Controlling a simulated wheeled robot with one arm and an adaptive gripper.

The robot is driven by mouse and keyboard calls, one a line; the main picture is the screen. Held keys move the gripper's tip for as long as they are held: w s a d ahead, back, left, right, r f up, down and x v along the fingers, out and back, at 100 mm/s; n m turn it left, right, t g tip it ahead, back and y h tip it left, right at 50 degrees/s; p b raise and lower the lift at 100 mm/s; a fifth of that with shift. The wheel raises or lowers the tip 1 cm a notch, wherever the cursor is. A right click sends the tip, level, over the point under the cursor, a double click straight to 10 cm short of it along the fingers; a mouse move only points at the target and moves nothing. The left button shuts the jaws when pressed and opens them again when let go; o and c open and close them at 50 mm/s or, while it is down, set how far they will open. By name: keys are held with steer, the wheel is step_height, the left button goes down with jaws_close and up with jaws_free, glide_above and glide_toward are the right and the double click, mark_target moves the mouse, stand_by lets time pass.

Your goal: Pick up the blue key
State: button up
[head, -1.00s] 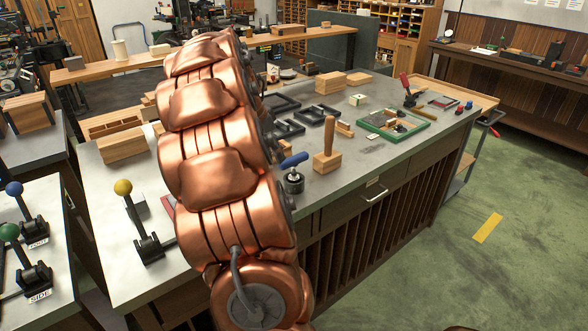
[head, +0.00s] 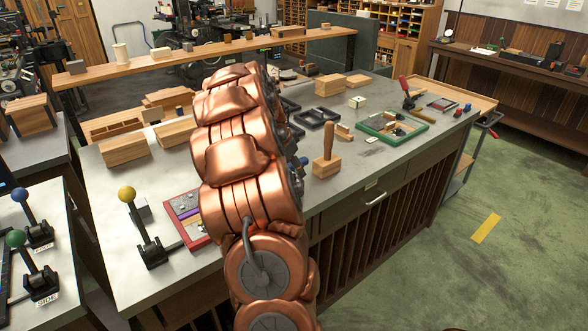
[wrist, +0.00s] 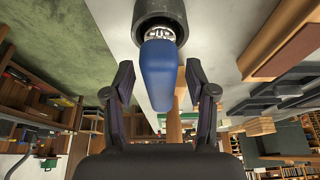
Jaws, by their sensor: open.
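The blue key (wrist: 158,72) shows large in the wrist view, a smooth blue handle joined to a silver toothed piece at a dark round base (wrist: 160,14). My gripper (wrist: 158,88) is open, with one dark finger on each side of the blue handle. There is a visible gap on both sides, and I see no contact. In the head view a small bit of the blue key (head: 303,161) shows at the right edge of my copper arm. The arm hides the rest of the key, its base and my gripper there.
A wooden mallet (head: 326,160) stands on the grey worktop (head: 345,180) just right of my arm. A green-framed tray (head: 392,128) lies farther right. A red-edged tray (head: 187,218) and a yellow-knobbed lever (head: 138,228) are at the left. Wooden boxes (head: 124,148) stand behind.

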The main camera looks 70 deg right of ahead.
steer(key=shift+d+f, duration=0.1)
steer(key=shift+f, duration=0.2)
jaws_close()
